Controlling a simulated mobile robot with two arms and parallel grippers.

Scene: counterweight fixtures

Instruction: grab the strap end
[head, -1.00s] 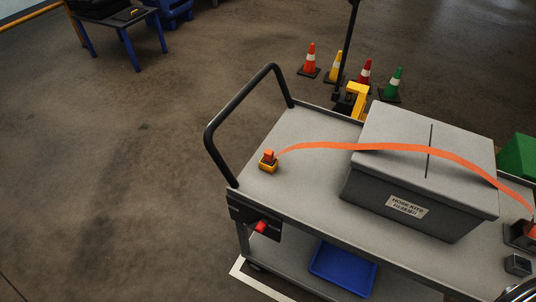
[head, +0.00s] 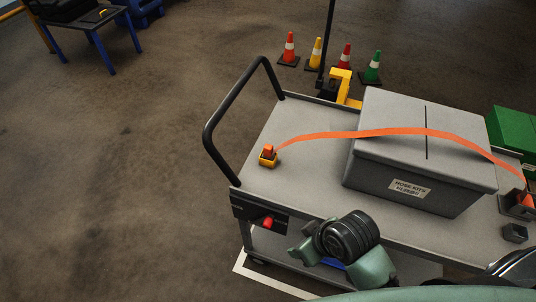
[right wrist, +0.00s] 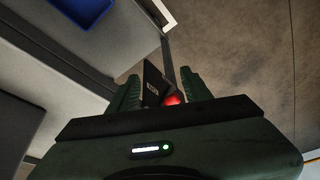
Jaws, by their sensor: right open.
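An orange strap (head: 400,132) runs over a grey lidded box (head: 425,165) on the grey cart (head: 300,185). My right arm is in the head view at the cart's near side, below and right of the left strap end. In the right wrist view my right gripper (right wrist: 160,76) is open, with a dark block (right wrist: 154,84) and red knob (right wrist: 172,99) showing beyond its fingers. The strap is not visible there. My left gripper is not in view.
The cart's black handle (head: 215,120) rises at its left end. A dark unit with a red knob (head: 267,222) is on its near left corner. Several cones (head: 316,52) and a yellow fixture (head: 345,85) stand behind.

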